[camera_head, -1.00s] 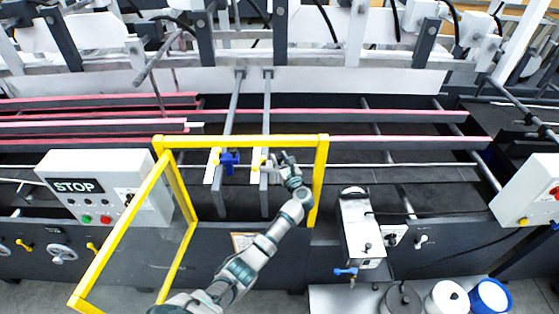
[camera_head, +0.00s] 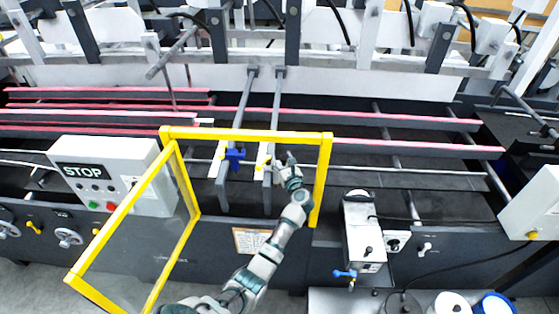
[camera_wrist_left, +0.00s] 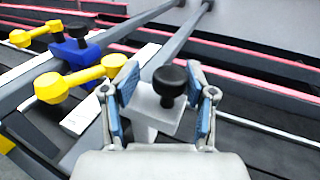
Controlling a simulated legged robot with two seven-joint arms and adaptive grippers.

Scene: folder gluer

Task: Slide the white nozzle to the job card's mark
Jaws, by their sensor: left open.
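In the left wrist view a white block with a black knob (camera_wrist_left: 155,108), which I take to be the white nozzle, sits between the two fingers of my left gripper (camera_wrist_left: 160,100). The fingers are open, one on each side; I cannot tell whether they touch it. In the head view my left gripper (camera_head: 285,168) is inside the yellow frame, beside the right grey rail, and hides the nozzle. The job card (camera_head: 251,240) is on the machine's front below the rails; its print is too small to read. My right gripper is not in view.
The yellow guard frame (camera_head: 246,134) surrounds the work area. A blue block (camera_wrist_left: 75,50) and yellow handles (camera_wrist_left: 70,80) stand left of the gripper, near pale strips (camera_wrist_left: 92,116). Grey rails (camera_head: 277,120) run away from me. A STOP box (camera_head: 115,172) stands left.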

